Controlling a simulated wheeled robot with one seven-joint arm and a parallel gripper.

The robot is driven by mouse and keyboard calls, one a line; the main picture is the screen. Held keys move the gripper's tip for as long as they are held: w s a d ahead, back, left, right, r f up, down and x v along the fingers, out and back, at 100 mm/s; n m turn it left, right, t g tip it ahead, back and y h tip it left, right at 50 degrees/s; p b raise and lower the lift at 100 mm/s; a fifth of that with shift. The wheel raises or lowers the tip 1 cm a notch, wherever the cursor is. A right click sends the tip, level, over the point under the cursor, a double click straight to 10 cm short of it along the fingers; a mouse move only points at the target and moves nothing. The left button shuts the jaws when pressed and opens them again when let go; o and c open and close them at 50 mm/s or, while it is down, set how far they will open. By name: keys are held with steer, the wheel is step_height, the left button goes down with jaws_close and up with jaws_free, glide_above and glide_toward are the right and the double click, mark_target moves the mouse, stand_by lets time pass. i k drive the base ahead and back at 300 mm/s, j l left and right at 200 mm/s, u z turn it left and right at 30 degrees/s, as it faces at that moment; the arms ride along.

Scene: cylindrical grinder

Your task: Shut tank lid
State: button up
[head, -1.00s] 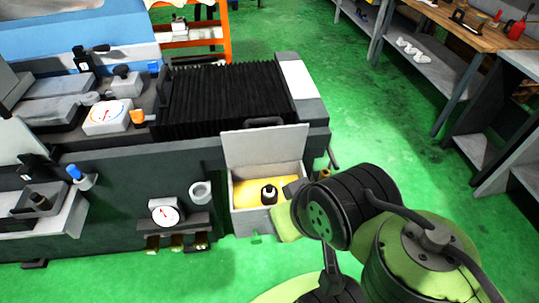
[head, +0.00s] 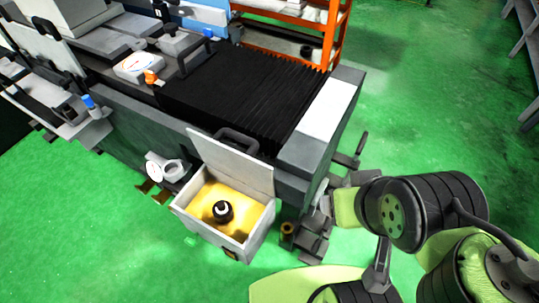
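The tank (head: 250,240) is a pale open box at the front of the grinder, holding yellow liquid and a dark round fitting with a white top (head: 222,210). Its pale lid (head: 232,163) stands raised along the back edge, with a dark handle (head: 237,138) at its top. My gripper (head: 313,240) appears as dark blocky parts right of the tank, apart from the lid. Its fingers cannot be made out clearly, so I cannot tell whether it is open or shut.
The grinder body with black bellows (head: 250,85) lies behind the tank. A dial gauge (head: 158,168) and a white cup-like part sit left of it. An orange shelf (head: 330,35) stands behind.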

mark_target(248, 170)
steer(key=l+u, duration=0.25)
steer(key=l, duration=0.45)
steer(key=l+u, duration=0.3)
steer(key=l, duration=0.45)
steer(key=l+u, duration=1.2)
steer(key=u, duration=0.15)
steer(key=k+l+u, duration=0.15)
steer(key=l+u, duration=0.15)
steer(key=u, duration=0.15)
steer(key=i+u, duration=0.1)
steer(key=u, duration=0.3)
steer(key=i+u, duration=0.1)
steer(key=u, duration=0.3)
steer(key=i+u, duration=0.1)
steer(key=u, duration=0.3)
